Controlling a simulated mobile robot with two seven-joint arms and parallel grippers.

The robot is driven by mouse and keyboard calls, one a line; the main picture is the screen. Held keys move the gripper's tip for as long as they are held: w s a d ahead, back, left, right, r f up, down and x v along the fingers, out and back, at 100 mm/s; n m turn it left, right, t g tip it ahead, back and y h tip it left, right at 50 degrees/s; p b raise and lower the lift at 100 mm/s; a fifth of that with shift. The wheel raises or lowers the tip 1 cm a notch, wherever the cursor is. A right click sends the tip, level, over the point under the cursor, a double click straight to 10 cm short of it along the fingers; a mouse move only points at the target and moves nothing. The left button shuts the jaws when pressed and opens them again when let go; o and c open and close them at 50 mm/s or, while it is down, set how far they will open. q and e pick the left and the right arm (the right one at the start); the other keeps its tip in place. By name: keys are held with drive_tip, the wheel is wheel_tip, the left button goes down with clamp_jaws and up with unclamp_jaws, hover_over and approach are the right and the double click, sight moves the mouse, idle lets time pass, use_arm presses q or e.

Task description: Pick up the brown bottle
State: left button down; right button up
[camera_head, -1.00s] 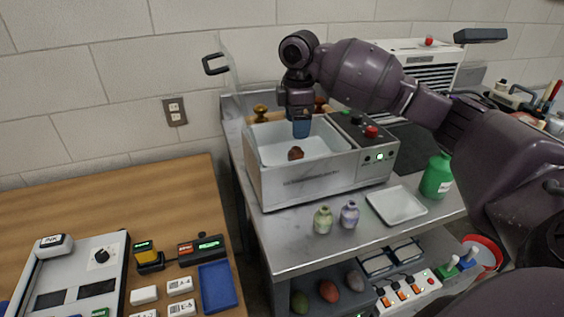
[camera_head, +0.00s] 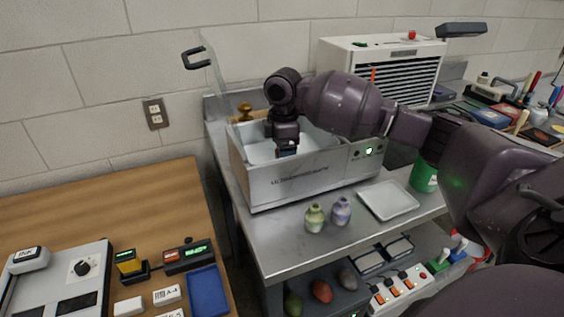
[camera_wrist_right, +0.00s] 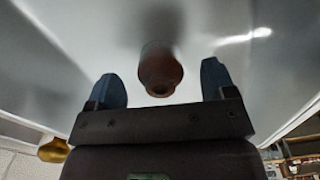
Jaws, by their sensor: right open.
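The brown bottle (camera_wrist_right: 160,72) shows in the right wrist view, inside the white-lined basin (camera_head: 258,150) of the metal ultrasonic cleaner. Its round mouth faces the camera. My right gripper (camera_wrist_right: 163,82) is open, with one blue finger on each side of the bottle in the picture and a gap on both sides. I cannot tell how far along the bottle the fingertips reach. In the head view my right gripper (camera_head: 287,150) is down in the basin behind its front wall, and the bottle is hidden there. My left gripper is not in view.
The cleaner's raised clear lid (camera_head: 218,75) stands at the back left. A green bottle (camera_head: 423,176) is at the right. The cleaner's walls surround the gripper.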

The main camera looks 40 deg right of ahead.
drive_tip(key=shift+f, duration=0.85)
drive_tip(key=c, duration=1.1)
drive_tip(key=shift+r, duration=0.15)
